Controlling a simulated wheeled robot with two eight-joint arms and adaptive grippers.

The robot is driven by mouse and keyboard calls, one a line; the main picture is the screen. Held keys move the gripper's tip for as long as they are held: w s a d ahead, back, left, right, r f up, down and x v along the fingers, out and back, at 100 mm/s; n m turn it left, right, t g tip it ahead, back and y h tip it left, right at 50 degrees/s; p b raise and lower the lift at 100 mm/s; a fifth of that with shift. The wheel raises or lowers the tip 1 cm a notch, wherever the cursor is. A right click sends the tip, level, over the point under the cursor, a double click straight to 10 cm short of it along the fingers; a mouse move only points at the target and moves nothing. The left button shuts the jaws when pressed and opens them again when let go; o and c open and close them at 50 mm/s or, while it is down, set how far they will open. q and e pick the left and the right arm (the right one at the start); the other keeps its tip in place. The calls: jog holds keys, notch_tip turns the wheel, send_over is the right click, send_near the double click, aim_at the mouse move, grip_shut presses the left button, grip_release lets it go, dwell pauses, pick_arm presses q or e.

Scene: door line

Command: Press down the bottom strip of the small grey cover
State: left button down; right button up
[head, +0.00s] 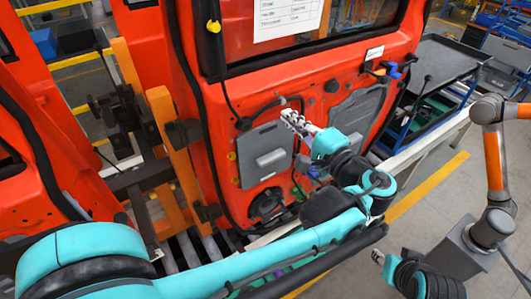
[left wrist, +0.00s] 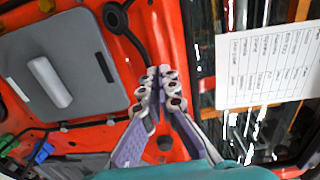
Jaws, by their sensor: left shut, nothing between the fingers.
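The small grey cover (head: 264,154) with a raised grip is on the orange-red door, left of a larger grey panel (head: 357,112). Its bottom strip (head: 262,181) shows in the head view. The cover also shows in the left wrist view (left wrist: 85,45), at upper left, turned sideways. My left gripper (head: 288,117) is shut and empty, above and right of the cover in the head view. Its closed fingers (left wrist: 157,72) are beside the cover in the left wrist view; no contact shows. Part of my right gripper (head: 378,257) shows low at right, its fingers too small to judge.
A paper sheet (head: 287,15) is on the door window above. A round black speaker opening (head: 266,205) is below the cover. Cables and blue connectors (head: 393,72) are at the door's right. A grey and orange robot arm (head: 494,165) stands at far right.

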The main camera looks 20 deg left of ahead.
pick_arm(q)
notch_tip(320, 180, down, 31)
jog(key=m+b, duration=1.8)
jog(key=b, duration=0.1)
jog(key=x, duration=0.5)
jog(key=shift+w+a+r+p, duration=0.1)
jog(key=shift+a+p, duration=0.15)
jog(key=shift+p, duration=0.05)
jog(key=shift+w+a, duration=0.2)
jog(key=shift+w, duration=0.05)
jog(key=shift+w+a, duration=0.2)
jog(key=shift+a, duration=0.1)
jog(key=shift+d, duration=0.1)
send_near(268, 176)
jog(key=shift+w+b, duration=0.1)
jog(key=shift+b, duration=0.25)
